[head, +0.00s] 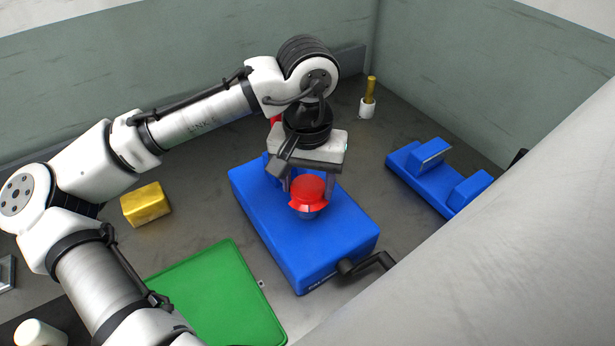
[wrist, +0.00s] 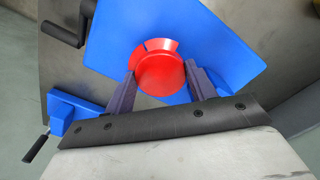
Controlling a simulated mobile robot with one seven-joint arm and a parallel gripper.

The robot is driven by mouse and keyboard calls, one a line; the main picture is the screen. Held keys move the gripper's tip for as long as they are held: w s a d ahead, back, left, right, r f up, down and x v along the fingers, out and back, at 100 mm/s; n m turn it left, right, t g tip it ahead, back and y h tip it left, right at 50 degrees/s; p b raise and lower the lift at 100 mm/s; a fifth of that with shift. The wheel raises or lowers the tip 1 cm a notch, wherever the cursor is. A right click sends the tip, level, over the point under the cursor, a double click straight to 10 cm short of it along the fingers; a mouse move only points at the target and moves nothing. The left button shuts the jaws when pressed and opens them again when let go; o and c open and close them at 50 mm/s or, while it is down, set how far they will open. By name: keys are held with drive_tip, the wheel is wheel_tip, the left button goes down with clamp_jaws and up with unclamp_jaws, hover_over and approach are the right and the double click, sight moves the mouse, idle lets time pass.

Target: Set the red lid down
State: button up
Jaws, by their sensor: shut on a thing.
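The red lid (head: 311,187) is round with a flat top. My gripper (head: 304,186) is shut on it, above the blue machine body (head: 322,247). In the wrist view the lid (wrist: 160,73) sits between the two dark fingers of my gripper (wrist: 160,84), one on each side. A red part with a notched edge shows just beyond the lid, and a grey rounded piece shows beneath the red in the head view. I cannot tell whether the lid touches what is below it.
A green mat or tray (head: 217,300) lies at the front. A yellow block (head: 146,204) is at left. A blue fixture (head: 437,178) stands at right, and a white cup with a yellow handle (head: 368,103) at the back. A black crank (head: 368,264) sticks out of the blue body.

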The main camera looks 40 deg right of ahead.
sight(307, 188)
drive_tip(key=o, duration=1)
drive_tip(key=shift+c, duration=0.2)
drive_tip(key=shift+r, duration=0.15)
wheel_tip(307, 188, up, 13)
drive_tip(key=b, duration=0.1)
